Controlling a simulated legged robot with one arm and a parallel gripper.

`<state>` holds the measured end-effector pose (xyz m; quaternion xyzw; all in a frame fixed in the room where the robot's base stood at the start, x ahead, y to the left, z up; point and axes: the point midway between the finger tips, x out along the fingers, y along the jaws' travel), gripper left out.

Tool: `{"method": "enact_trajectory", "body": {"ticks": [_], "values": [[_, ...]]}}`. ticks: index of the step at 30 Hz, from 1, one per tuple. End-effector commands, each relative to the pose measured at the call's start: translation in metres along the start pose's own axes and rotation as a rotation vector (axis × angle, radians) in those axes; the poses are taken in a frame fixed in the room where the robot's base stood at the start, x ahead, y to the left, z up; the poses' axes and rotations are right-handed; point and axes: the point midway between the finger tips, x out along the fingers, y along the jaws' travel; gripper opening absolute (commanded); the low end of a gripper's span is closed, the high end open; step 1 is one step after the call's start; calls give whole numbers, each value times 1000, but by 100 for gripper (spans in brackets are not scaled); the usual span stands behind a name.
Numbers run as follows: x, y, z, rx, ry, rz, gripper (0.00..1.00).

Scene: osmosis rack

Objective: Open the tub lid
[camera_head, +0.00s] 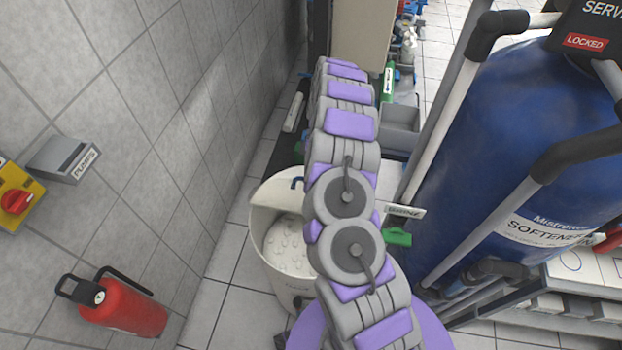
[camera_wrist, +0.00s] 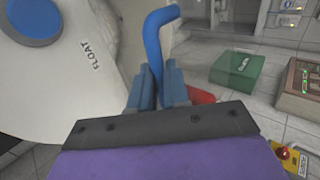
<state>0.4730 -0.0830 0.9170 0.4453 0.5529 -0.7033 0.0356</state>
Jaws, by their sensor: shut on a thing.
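The pale tub (camera_head: 259,225) stands on the floor left of my arm in the head view. Its top is uncovered on the side I see, with white lumpy contents inside. My gripper (camera_wrist: 158,80) is shut on a bent blue bar (camera_wrist: 153,40) beside that panel. My arm hides the gripper in the head view.
A tiled wall (camera_head: 130,120) runs along the left. A red extinguisher (camera_head: 122,308) is at lower left. A large blue softener tank (camera_head: 520,150) with grey pipes stands close on the right. A grey bin (camera_head: 400,127) lies beyond my arm.

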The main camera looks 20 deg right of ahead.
Motion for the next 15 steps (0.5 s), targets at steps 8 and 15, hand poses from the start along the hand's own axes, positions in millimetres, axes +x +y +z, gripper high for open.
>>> {"method": "enact_trajectory", "body": {"ticks": [8,15], "values": [[10,9,5,11,-12,-9,0],[10,8,5,11,-12,-10,27]]}}
